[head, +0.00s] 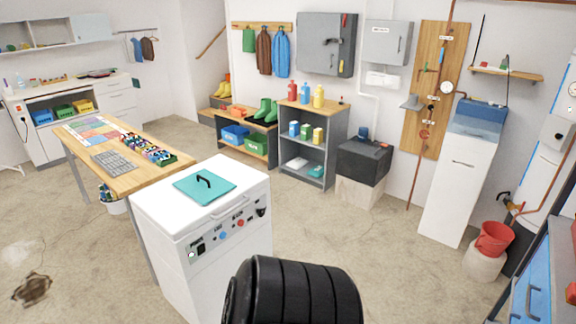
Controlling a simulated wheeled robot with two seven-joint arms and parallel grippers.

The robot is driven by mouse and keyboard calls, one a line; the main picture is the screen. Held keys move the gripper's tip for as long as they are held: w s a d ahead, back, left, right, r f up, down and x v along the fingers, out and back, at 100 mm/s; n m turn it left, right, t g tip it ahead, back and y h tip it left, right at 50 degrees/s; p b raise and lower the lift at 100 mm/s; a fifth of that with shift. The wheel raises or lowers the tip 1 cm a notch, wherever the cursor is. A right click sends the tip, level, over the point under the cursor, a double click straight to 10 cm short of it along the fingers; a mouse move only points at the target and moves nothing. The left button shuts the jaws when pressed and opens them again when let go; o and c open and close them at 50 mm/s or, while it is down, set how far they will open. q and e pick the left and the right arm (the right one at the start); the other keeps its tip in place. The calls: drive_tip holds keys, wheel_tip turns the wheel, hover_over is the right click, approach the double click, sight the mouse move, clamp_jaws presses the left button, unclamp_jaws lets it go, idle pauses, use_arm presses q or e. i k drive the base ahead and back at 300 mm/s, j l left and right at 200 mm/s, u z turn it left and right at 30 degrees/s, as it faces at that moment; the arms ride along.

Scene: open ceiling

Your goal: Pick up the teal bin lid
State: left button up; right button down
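The teal bin lid (217,184) is a flat square with a black arched handle (204,179). It lies flat on top of the white machine (164,205), which has a front panel of knobs. No gripper shows in the head view. A black ribbed cylinder fills the bottom centre, in front of the machine; I cannot tell if it is part of my arm.
A wooden table (118,180) with coloured cards and small items stands left of the machine. A grey shelf (330,150) with bottles and a black box (364,160) stand behind. A blue cabinet (540,285) is at the right. Open concrete floor (370,240) lies between.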

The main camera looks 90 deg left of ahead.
sight(203, 186)
drive_tip(key=k+j+u, duration=0.1)
drive_tip(key=u, duration=2.05)
drive_tip(key=l+u, duration=0.15)
drive_tip(key=u, duration=0.65)
drive_tip(key=l+u, duration=0.15)
drive_tip(key=u, duration=0.25)
drive_tip(key=i+j+z, duration=0.2)
drive_tip(key=z, duration=0.25)
drive_tip(key=i+j+z, duration=0.2)
drive_tip(key=z, duration=0.2)
